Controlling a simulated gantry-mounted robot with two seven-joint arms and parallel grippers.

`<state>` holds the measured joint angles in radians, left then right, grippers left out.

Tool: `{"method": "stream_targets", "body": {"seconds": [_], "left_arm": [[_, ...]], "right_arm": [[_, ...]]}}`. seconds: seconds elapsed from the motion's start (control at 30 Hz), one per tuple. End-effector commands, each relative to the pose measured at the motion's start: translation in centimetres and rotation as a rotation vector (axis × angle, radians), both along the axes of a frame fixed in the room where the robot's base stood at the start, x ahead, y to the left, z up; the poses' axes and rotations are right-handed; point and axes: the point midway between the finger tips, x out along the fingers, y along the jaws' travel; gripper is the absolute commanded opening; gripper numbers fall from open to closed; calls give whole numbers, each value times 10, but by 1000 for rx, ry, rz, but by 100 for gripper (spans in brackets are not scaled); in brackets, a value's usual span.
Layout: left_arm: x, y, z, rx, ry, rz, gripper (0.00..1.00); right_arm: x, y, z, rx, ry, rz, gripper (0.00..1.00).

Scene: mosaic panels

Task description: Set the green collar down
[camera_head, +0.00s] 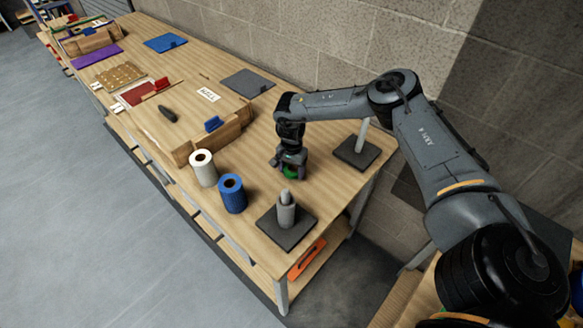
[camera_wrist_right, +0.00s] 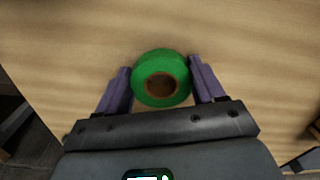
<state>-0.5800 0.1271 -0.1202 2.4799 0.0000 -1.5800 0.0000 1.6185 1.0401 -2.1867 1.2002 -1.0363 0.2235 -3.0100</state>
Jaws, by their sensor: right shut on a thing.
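The green collar (camera_head: 290,171) is a short ring with a brown centre hole. My right gripper (camera_head: 291,162) is over it, just above or at the wooden table top, with the jaws pointing down. In the right wrist view the green collar (camera_wrist_right: 161,79) sits between the two purple fingers of my right gripper (camera_wrist_right: 161,82), which are shut on its sides. Whether the collar's underside touches the table I cannot tell. My left gripper is not in view.
A post on a dark base (camera_head: 357,152) stands right of the gripper. Another dark base (camera_head: 287,234) bears a post with a grey collar (camera_head: 286,214) near the table's end. A blue roll (camera_head: 232,194) and a white roll (camera_head: 203,168) stand to the left. Bare wood (camera_head: 262,180) lies between.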

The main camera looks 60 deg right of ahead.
Motion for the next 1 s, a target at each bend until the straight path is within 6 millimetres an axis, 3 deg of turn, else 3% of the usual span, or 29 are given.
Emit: {"method": "stream_targets", "body": {"seconds": [0.3,0.33,0.47,0.83,1.0], "left_arm": [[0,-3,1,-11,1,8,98],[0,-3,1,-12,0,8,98],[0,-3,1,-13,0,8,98],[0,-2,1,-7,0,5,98],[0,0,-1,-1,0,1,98]], "right_arm": [[1,1,-5,1,-2,1,38],[1,0,-5,1,-2,1,73],[1,0,-5,1,-2,1,93],[1,0,-3,0,-2,1,94],[2,1,12,0,-5,1,94]]}}
